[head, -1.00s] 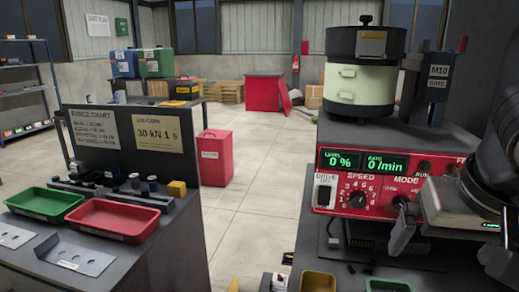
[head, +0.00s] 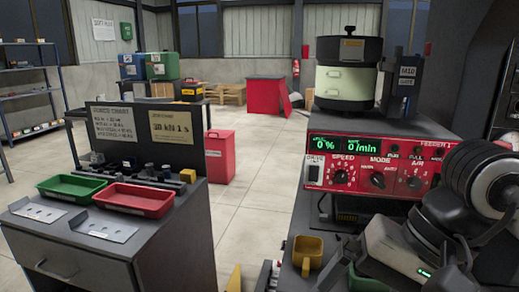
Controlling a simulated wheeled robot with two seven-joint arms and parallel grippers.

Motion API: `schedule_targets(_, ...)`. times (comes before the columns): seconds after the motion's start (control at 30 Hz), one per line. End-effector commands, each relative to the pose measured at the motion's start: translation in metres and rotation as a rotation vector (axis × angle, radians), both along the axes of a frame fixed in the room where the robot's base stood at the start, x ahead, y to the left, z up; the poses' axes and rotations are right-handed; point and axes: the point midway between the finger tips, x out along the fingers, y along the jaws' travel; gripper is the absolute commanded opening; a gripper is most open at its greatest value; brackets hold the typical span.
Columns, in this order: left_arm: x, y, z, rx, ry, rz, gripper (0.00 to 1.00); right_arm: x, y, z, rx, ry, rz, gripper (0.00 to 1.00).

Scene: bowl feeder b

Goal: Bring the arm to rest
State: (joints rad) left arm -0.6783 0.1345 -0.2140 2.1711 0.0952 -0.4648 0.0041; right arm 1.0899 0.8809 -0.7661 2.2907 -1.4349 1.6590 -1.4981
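My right arm comes in from the right edge. Its gripper (head: 350,262) is low at the right, over the front of the feeder bench and below the red control panel (head: 372,163). The gripper's light grey body and small green light show. Its dark finger end overlaps the dark bench, so I cannot tell whether it is open or shut or holds anything. My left gripper is out of view. The bowl feeder (head: 346,82), pale green with a dark lid, stands behind the panel, whose displays read 0 % and 0/min.
A yellow bin (head: 308,249) stands beside the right gripper; a green bin (head: 361,283) is partly hidden by it. At left, a cabinet (head: 75,262) carries a green tray (head: 70,188) and a red tray (head: 134,200). Open floor (head: 252,205) lies between, with a red waste bin (head: 220,157) behind.

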Motion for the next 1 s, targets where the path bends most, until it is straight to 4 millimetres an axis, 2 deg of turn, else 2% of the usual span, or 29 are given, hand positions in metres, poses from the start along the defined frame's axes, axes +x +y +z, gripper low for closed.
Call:
schedule_targets(0.07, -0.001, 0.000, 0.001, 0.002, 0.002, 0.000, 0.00, -0.017, 0.028, -0.004, 0.142, 0.146, -0.021, 0.99)
schedule_targets(0.17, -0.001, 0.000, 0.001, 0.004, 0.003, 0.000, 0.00, -0.040, 0.066, 0.003, 0.357, 0.394, -0.081, 0.99)
schedule_targets(0.27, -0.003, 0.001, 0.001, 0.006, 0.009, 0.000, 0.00, -0.059, 0.102, 0.028, 0.618, 0.769, -0.195, 0.99)
schedule_targets(0.33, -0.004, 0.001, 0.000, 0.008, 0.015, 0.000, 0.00, -0.059, 0.117, 0.054, 0.802, 1.098, -0.309, 0.99)
schedule_targets(0.4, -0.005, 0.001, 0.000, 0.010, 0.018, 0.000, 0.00, -0.044, 0.121, 0.075, 0.964, 1.448, -0.439, 0.99)
schedule_targets(0.47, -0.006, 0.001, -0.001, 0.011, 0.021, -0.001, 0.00, -0.021, 0.116, 0.085, 1.084, 1.762, -0.557, 0.99)
schedule_targets(0.53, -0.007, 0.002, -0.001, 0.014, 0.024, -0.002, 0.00, 0.012, 0.102, 0.080, 1.203, 2.145, -0.701, 0.99)
schedule_targets(0.57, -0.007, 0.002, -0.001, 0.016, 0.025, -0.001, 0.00, 0.027, 0.093, 0.072, 1.249, 2.312, -0.763, 0.99)
schedule_targets(0.6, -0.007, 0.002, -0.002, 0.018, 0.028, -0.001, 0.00, 0.046, 0.081, 0.055, 1.303, 2.540, -0.845, 0.99)
schedule_targets(0.63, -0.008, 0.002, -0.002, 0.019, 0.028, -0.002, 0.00, 0.059, 0.071, 0.038, -1.322, -2.685, 0.893, 0.99)
schedule_targets(0.7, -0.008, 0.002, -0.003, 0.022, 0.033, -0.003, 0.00, 0.078, 0.049, -0.008, -1.088, -2.395, 0.793, 0.99)
schedule_targets(0.77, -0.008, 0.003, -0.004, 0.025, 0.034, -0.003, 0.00, 0.084, 0.033, -0.051, -0.926, -2.169, 0.707, 0.99)
schedule_targets(0.8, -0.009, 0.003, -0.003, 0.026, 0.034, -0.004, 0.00, 0.083, 0.024, -0.081, -0.830, -2.025, 0.651, 0.99)
schedule_targets(0.87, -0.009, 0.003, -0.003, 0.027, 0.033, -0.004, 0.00, 0.075, 0.013, -0.124, -0.706, -1.820, 0.568, 0.99)
schedule_targets(0.9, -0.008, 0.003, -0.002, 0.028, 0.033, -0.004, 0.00, 0.066, 0.006, -0.151, -0.636, -1.695, 0.516, 0.99)
schedule_targets(1.0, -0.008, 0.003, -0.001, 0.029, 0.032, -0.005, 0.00, 0.037, -0.004, -0.207, -0.497, -1.424, 0.399, 0.99)
